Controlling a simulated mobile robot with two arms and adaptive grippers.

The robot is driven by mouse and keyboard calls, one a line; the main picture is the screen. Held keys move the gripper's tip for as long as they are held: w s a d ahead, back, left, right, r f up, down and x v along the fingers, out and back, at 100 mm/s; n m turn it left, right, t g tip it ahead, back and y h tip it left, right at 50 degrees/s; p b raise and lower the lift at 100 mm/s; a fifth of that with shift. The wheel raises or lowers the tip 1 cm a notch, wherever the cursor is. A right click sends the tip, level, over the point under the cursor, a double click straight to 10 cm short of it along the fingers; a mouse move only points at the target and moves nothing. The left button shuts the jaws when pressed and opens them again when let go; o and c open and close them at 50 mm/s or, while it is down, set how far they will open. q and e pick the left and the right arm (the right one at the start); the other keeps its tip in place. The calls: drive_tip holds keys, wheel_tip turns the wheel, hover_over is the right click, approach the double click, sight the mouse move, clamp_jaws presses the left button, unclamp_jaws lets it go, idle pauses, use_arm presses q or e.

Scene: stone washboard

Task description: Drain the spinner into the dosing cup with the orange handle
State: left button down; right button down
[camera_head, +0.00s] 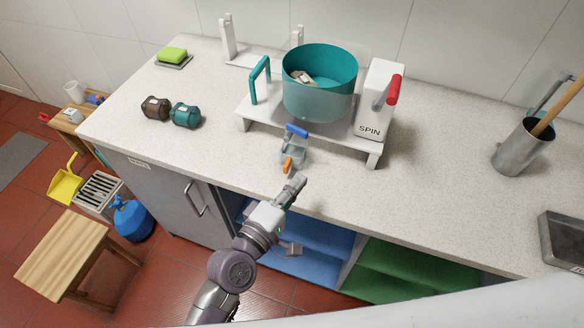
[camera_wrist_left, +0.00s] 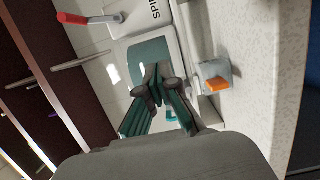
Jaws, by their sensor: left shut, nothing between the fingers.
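The spinner is a teal drum (camera_head: 320,95) on a white stand, with a white box (camera_head: 372,105) marked SPIN and a red lever (camera_head: 393,89). Something pale lies inside the drum. A blue tap handle (camera_head: 297,131) shows low at its front. The clear dosing cup (camera_head: 297,153) with an orange handle (camera_head: 288,163) stands on the counter below the blue handle. My left gripper (camera_head: 296,184) is shut and empty, just in front of the cup. In the left wrist view its fingers (camera_wrist_left: 158,76) meet beside the cup (camera_wrist_left: 216,74). My right gripper is not in view.
A teal arch handle (camera_head: 260,80) stands at the stand's left. Brown (camera_head: 155,107) and teal (camera_head: 186,115) small containers are on the left counter, with a green sponge (camera_head: 172,55) behind. A metal holder (camera_head: 521,148) stands at the right. The counter between stand and holder is clear.

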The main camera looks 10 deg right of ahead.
use_arm(q)
drive_tip(key=shift+s, duration=1.1)
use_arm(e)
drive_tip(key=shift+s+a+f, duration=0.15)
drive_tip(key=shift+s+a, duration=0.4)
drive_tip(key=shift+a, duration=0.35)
